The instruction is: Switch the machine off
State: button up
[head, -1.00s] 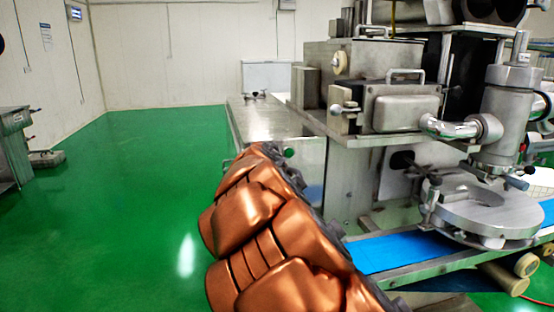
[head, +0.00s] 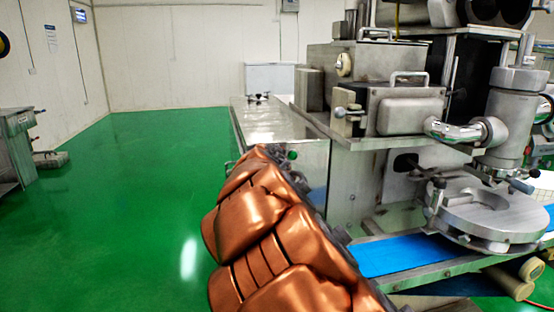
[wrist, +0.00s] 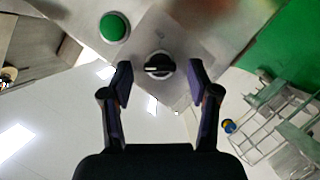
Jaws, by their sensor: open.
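The machine (head: 400,110) is a large steel unit on the right of the head view. In the wrist view, its steel panel (wrist: 197,30) carries a black rotary knob (wrist: 160,66) with its grip lying roughly crosswise. A round green button (wrist: 114,27) sits up and left of the knob; a green button also shows on the panel in the head view (head: 292,155). My gripper (wrist: 160,78) is open, with one finger on each side of the knob and a gap visible on both sides. In the head view my copper-coloured arm hides the gripper and knob.
A blue conveyor belt (head: 395,254) and a round steel plate assembly (head: 487,215) stand right of my arm. A steel table (head: 15,150) is at the far left. The green floor (head: 150,200) between is clear.

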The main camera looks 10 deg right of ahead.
jog(key=v, duration=1.1)
jog(key=shift+s, duration=0.3)
jog(key=shift+a+r, duration=0.1)
jog(key=s+d+f+m+g+h, duration=0.1)
jog(key=s+d+f+m+g, duration=0.5)
jog(key=s+d+f, duration=0.65)
jog(key=s+a+f+g+y, duration=0.1)
jog(key=s+f+g, duration=0.2)
jog(key=s+f, duration=0.35)
jog(key=s+f+g+y, duration=0.1)
jog(key=s+f+g, duration=0.3)
jog(key=s, duration=0.6)
jog(key=s+a+f+g+y, duration=0.2)
jog(key=s+a, duration=0.1)
jog(key=s, duration=0.4)
jog(key=s+a+f+g+y, duration=0.1)
jog(key=s+a+g, duration=0.15)
jog(key=s, duration=0.55)
notch_tip(320, 180, up, 15)
jog(key=w+t+p, duration=0.1)
jog(key=w+p, duration=0.1)
jog(key=p, duration=1.2)
jog(key=shift+p, duration=0.3)
